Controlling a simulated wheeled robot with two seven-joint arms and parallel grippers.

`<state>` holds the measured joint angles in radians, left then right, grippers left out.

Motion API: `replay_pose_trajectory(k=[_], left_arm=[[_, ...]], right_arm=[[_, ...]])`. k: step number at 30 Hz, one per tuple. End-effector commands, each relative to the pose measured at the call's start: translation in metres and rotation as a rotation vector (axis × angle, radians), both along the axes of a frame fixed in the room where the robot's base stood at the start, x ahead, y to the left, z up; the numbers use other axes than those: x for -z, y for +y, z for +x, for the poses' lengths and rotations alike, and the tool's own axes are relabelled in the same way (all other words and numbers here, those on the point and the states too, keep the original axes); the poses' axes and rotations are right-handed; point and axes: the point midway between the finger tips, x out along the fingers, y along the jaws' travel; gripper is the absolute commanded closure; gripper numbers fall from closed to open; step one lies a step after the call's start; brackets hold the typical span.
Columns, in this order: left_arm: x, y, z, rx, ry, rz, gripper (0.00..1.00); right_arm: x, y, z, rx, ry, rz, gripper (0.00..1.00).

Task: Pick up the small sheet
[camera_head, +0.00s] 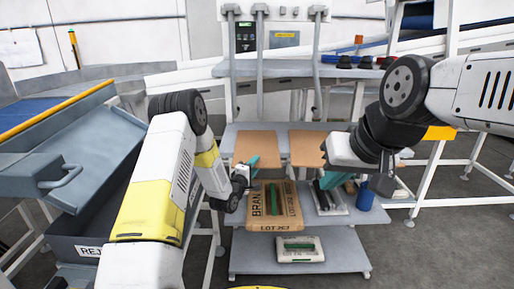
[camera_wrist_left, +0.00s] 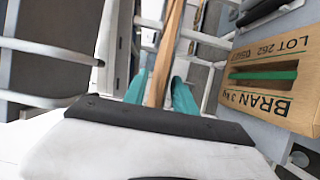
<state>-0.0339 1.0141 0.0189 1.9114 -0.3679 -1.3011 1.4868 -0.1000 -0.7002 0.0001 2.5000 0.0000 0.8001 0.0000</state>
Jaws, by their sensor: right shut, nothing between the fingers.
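Two tan sheets show in the head view: one at the left (camera_head: 256,146) and one at the right (camera_head: 306,147), partly covered by my right arm. I cannot tell from their size which is the small one. My left gripper (camera_head: 250,164) is at the lower edge of the left sheet. In the left wrist view, a tan sheet (camera_wrist_left: 168,45) stands edge-on between the teal fingers of that gripper (camera_wrist_left: 160,92); whether they press on it is unclear. My right gripper (camera_head: 336,180) is shut and empty, over the right side of the lower shelf.
A brown BRAN sack or box (camera_head: 262,222) with a green strip lies on the grey shelf, close to my left gripper; it also shows in the left wrist view (camera_wrist_left: 268,98). A white pack (camera_head: 300,256) lies below. A blue cylinder (camera_head: 365,197) stands at the right. A reject bin (camera_head: 88,250) is left.

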Motion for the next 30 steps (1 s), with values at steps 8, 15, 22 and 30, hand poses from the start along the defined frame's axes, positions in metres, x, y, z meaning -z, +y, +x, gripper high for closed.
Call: replay_pose_trajectory(k=[8, 15, 22, 30], left_arm=[[0.000, -0.009, 0.021, 0.000, 0.000, 0.000, 0.67], [0.000, -0.008, 0.021, -0.001, 0.000, 0.001, 0.83], [-0.001, -0.008, 0.021, -0.001, -0.001, 0.001, 1.00], [-0.003, -0.008, 0.021, -0.001, -0.002, 0.000, 1.00]], right_arm=[[0.000, 0.000, 0.000, 0.000, 0.000, 0.000, 1.00], [0.000, 0.000, 0.000, 0.000, 0.000, 0.000, 1.00], [0.000, 0.000, 0.000, 0.000, 0.000, 0.000, 1.00], [0.000, 0.000, 0.000, 0.000, 0.000, 0.000, 1.00]])
